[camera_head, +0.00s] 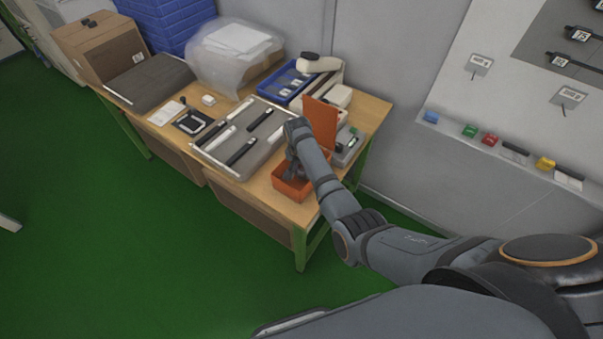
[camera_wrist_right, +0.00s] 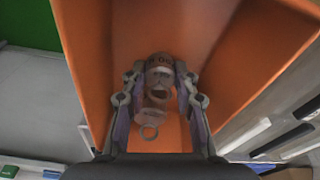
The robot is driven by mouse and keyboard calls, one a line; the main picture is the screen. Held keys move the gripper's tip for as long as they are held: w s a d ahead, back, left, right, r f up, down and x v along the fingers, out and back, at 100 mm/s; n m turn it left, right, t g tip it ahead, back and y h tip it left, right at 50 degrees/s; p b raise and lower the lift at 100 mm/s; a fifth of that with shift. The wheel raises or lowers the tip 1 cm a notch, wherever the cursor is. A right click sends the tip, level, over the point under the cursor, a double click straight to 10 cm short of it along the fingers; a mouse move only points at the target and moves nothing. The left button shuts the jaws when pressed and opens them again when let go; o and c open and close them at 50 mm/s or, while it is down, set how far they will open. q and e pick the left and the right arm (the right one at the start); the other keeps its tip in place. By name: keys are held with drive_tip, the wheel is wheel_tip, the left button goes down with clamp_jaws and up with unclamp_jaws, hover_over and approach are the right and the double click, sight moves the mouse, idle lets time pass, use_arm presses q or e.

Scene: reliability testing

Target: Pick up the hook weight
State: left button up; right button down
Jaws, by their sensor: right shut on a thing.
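The hook weight (camera_wrist_right: 158,82) shows in the right wrist view as a small pale metal cylinder with dark marking on it, inside an orange box (camera_wrist_right: 228,85). My right gripper (camera_wrist_right: 160,100) reaches down into the box, and its two fingers are shut on the weight from both sides. A ring-like part (camera_wrist_right: 149,131) shows close to the weight, nearer the camera. In the head view the orange box (camera_head: 293,191) stands at the table's front right corner with its lid raised, and my right arm hides its inside. My left gripper is not in view.
The wooden table (camera_head: 373,111) also holds a grey tray (camera_head: 216,161) with several dark and white bars, left of the box. A blue tray (camera_head: 274,92) and a white device (camera_head: 320,64) stand behind. A grey wall is close behind the table. The green floor in front is clear.

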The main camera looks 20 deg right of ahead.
wheel_tip(320, 180, up, 10)
drive_tip(key=shift+b, duration=0.4)
